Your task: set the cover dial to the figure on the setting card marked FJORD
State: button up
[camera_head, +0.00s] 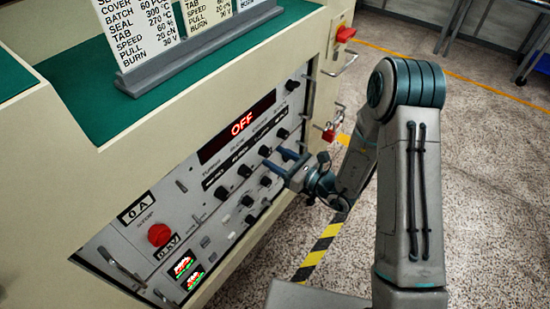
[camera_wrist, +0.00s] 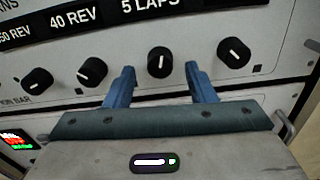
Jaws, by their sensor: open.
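My gripper (camera_head: 279,160) is at the control panel in the head view, with two blue fingers pointing at a row of black knobs. In the wrist view my gripper (camera_wrist: 159,70) is open, its fingers on either side of a black knob (camera_wrist: 160,62) below a label reading "5 LAPS". The knob's white mark stands about upright; I cannot tell whether the fingers touch it. No "COVER" label is readable on the panel. A setting card (camera_head: 142,35) with a COVER line stands on top of the machine, beside another card (camera_head: 205,20). Their headings are cut off, so FJORD is not visible.
Other knobs flank this one: two on the left (camera_wrist: 92,71) (camera_wrist: 37,79) and one on the right (camera_wrist: 233,52). A red display (camera_head: 238,127) reads OFF. A red stop button (camera_head: 159,235) is lower left. A red padlock (camera_head: 328,134) hangs near the panel's right end.

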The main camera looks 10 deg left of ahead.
jog(key=shift+w+a, duration=0.25)
jog(key=shift+a, duration=0.35)
jog(key=c, duration=1)
jog(key=shift+o, duration=0.2)
